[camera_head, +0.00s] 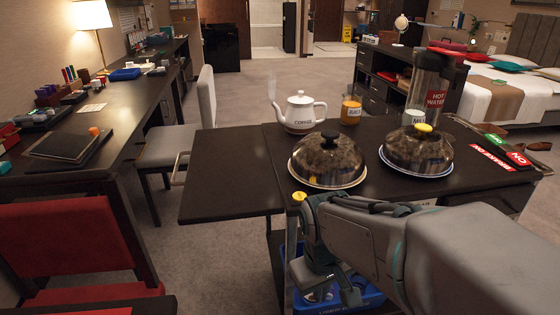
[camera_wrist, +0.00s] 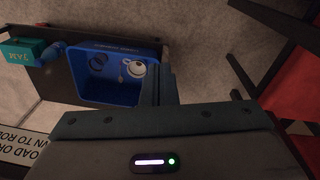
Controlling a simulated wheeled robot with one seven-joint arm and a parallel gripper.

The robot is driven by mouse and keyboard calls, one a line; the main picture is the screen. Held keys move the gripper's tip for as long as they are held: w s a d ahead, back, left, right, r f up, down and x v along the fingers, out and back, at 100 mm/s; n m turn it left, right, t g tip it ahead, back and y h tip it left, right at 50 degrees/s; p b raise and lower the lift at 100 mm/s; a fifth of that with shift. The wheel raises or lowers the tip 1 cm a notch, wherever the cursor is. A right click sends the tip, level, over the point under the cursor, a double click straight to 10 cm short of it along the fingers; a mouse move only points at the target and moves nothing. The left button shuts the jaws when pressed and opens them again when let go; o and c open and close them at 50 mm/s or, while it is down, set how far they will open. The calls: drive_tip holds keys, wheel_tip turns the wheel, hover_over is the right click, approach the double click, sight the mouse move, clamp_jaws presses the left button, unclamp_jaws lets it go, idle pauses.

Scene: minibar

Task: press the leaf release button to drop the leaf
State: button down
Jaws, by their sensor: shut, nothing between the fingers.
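The leaf (camera_head: 228,172) is a dark flat panel on the left side of the serving cart (camera_head: 272,150). It stands raised, level with the cart top. A small yellow round piece (camera_head: 299,196) sits at the cart's near edge by the leaf's seam; it looks like the release button, but no label is readable. My gripper (camera_head: 345,292) is in front of the cart's near side, below the top and to the right of the yellow piece. In the wrist view its fingers (camera_wrist: 157,85) are together and empty, over the blue bin's edge. The button is not visible there.
A blue bin (camera_wrist: 95,90) with dishes is on the lower shelf. Two covered plates (camera_head: 327,158), a white coffee pot (camera_head: 300,110), a juice jug (camera_head: 351,108) and a hot water dispenser (camera_head: 428,85) stand on top. A red chair (camera_head: 65,240) is left; carpet lies under the leaf.

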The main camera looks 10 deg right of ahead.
drive_tip(key=w+r+n+g+h+p, duration=0.1)
drive_tip(key=w+r+n+p, duration=0.3)
drive_tip(key=r+n+p, duration=0.3)
wheel_tip(320, 180, up, 18)
drive_tip(key=n+y+p, duration=0.2)
drive_tip(key=n+p, duration=2.2)
drive_tip(key=n, duration=0.2)
hover_over(299, 195)
wheel_tip(299, 195, down, 14)
drive_tip(key=shift+b, duration=0.75)
